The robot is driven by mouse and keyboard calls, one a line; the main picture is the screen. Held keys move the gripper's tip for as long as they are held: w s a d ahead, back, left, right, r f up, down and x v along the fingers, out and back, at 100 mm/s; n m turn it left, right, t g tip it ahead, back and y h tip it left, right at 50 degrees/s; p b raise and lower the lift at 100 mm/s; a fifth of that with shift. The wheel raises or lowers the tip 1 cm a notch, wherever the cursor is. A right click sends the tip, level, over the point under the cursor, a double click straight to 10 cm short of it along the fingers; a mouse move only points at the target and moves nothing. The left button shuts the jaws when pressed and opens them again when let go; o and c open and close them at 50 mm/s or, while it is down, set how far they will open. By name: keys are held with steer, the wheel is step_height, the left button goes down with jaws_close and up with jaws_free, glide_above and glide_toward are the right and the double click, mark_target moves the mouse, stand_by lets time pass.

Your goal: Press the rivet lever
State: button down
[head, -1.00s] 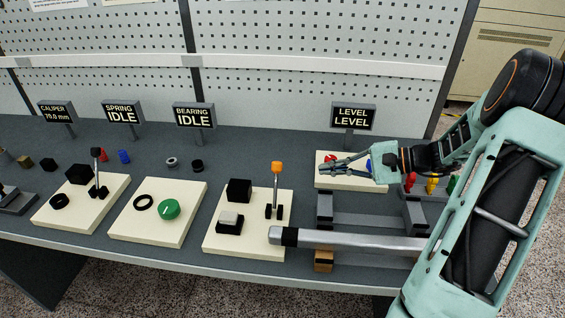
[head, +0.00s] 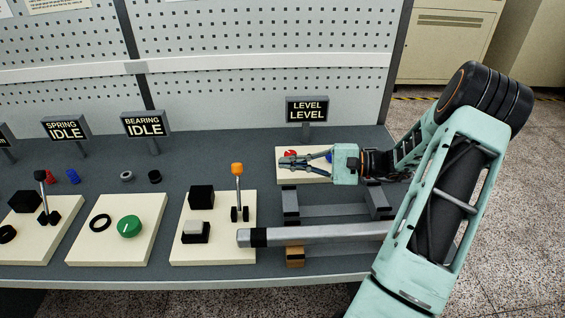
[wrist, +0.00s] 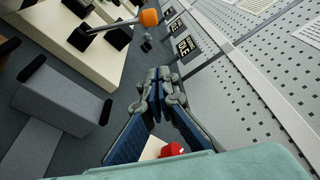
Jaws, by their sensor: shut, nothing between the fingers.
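No lever in view is marked rivet. A lever with a black knob (head: 40,176) stands on the cream board at the far left. My gripper (head: 282,163) is shut and empty above the cream board below the LEVEL sign, right of and behind the orange knob. In the wrist view its fingers (wrist: 161,85) are together, and the orange knob (wrist: 148,18) shows beyond them at the top.
A silver bar (head: 320,234) lies across grey supports in front of my gripper. A green dial (head: 129,226) is on the middle board. A black block (head: 201,197) and a grey-topped button (head: 195,230) stand left of the orange lever. The pegboard (head: 260,60) rises behind.

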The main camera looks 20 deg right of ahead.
mark_target(238, 187)
steer(key=w+a+p, duration=0.1)
steer(key=a, duration=0.8)
steer(key=shift+w+a+r+p, duration=0.2)
steer(key=shift+w+r+p, duration=0.1)
steer(key=shift+r, duration=0.1)
steer(key=shift+s+b, duration=0.15)
steer(key=shift+b, duration=0.15)
